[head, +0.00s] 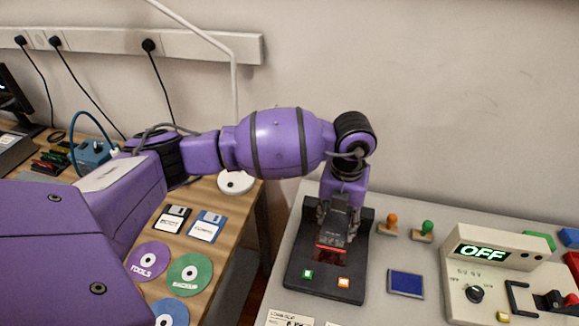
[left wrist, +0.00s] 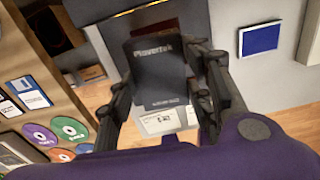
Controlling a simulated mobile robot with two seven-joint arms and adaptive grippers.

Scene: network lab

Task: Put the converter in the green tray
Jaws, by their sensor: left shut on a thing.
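My left gripper (head: 338,212) points down over the right-hand bench and is shut on a small black box with pale lettering, which I take to be the converter (left wrist: 160,72). In the left wrist view the box sits between the two fingers of the gripper (left wrist: 162,100). In the head view the box is over a dark device (head: 297,272) with a green and an orange button and a reddish window. I cannot tell whether the box touches that device. I cannot make out a green tray for certain. My right gripper is out of view.
Floppy disks (head: 206,226) and several discs (head: 190,273) lie on the wooden table at left. A gap separates the two surfaces.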

